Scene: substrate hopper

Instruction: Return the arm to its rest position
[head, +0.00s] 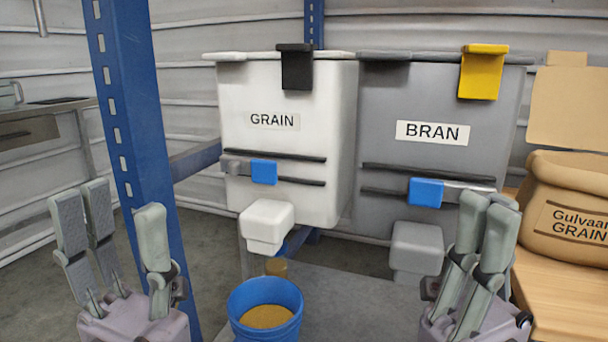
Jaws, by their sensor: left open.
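My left gripper (118,212) is at the lower left, fingers pointing up and spread apart, with nothing between them. My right gripper (487,208) is at the lower right, its fingers up and close together, with no object seen in them. It is in front of the grey BRAN hopper (440,95) and right of that hopper's grey spout (416,248). A blue bucket (251,293) with tan grain (267,317) inside stands between the grippers, touching neither. The white GRAIN hopper (290,85) is behind it, with a white spout (266,224) above and behind the bucket.
A blue upright post (130,110) stands behind my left gripper. A tan grain sack (570,205) sits on a wooden surface (560,290) at the right, close to my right gripper. A small brown object (277,267) shows behind the bucket. A metal counter (45,120) is at the far left.

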